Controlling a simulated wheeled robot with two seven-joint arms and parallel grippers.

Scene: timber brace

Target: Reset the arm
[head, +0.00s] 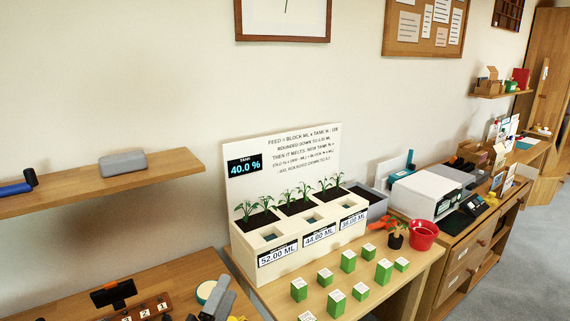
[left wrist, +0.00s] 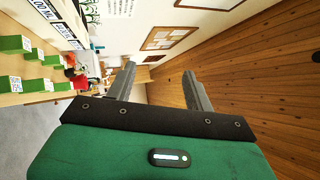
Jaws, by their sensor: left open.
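My left gripper (left wrist: 158,70) shows in the left wrist view. Its two grey fingers are spread apart with nothing between them, ahead of a black base and a green body. The fingers point into open room, with a white wall and a wooden surface beyond. They appear clear of the green blocks (left wrist: 30,85) and the planter box (left wrist: 48,22) at the left of that view. In the head view I cannot clearly make out the left gripper. My right gripper is in neither view.
In the head view, the white planter box (head: 243,254) stands on a wooden table (head: 405,286), with several green blocks (head: 348,261) before it. A red pot (head: 423,235) is at the table's right. A wall shelf (head: 75,192) is at left. Grey floor (head: 520,262) is clear at right.

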